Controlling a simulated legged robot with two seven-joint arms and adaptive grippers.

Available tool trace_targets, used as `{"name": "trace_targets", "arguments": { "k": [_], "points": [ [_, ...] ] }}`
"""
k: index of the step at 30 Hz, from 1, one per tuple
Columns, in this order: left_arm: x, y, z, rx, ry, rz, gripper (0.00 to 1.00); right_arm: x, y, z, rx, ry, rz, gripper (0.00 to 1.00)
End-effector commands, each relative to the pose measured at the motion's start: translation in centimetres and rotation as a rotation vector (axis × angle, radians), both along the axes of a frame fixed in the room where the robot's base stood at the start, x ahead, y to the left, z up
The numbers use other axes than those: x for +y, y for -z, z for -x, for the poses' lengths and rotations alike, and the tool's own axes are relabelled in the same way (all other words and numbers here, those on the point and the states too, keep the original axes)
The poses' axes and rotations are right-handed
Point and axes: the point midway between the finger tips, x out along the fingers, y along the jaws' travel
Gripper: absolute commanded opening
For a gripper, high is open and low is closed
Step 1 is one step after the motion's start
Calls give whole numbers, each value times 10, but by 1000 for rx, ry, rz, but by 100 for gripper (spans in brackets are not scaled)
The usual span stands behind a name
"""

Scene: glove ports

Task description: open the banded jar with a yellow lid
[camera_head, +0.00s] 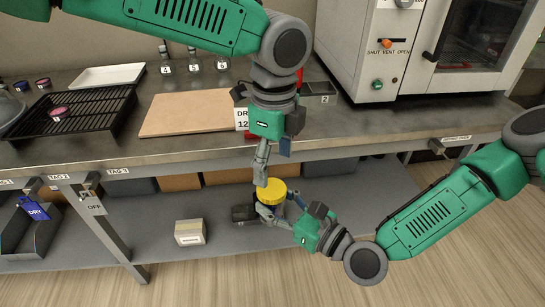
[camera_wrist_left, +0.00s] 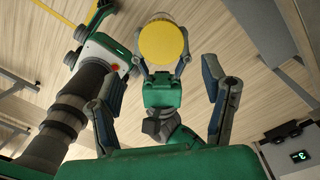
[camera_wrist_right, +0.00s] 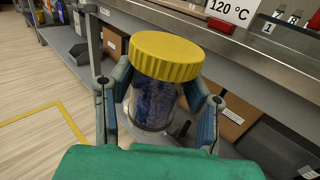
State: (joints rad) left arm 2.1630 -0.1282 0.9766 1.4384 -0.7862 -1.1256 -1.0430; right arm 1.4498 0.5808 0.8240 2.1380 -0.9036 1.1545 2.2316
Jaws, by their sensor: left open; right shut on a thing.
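The jar (camera_wrist_right: 154,98) is clear with dark blue contents and a ribbed yellow lid (camera_wrist_right: 167,56) on top. It is held upright in front of the bench edge. My right gripper (camera_head: 270,212) is shut on the jar's body below the lid; its fingers flank the jar in the right wrist view. My left gripper (camera_head: 260,175) is above the jar, pointing down, with its fingertips close to the lid. In the left wrist view its two fingers are spread and empty, and the lid (camera_wrist_left: 163,42) shows beyond the fingertips. Any band on the jar is not clear.
The bench (camera_head: 330,143) edge lies just behind the jar. A white oven (camera_head: 385,50) stands at the back right. A tan board (camera_head: 190,112), black rack (camera_head: 75,112) and white tray (camera_head: 108,76) are on the bench. A small box (camera_head: 190,232) sits on the lower shelf.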

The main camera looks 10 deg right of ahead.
Motion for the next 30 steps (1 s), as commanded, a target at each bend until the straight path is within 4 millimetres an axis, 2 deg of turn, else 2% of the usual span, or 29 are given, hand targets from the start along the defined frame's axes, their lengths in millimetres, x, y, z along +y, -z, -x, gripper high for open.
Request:
{"name": "trace_targets", "arguments": {
  "k": [5, 15, 21, 30],
  "points": [
    [3, -2, -5, -12, 130, 6, 67, 0, -1, 0, -2, 0, -1, 0],
    [2, 47, -4, -12, 133, 6, 67, -1, 0, 0, -1, 0, -2, 0],
    [3, 67, -4, -15, 131, 5, 67, 0, -1, 0, -2, 0, -1, 0],
    [3, 71, -4, -16, 131, 6, 67, 0, -1, 0, -2, 0, -1, 0]
  ]
}}
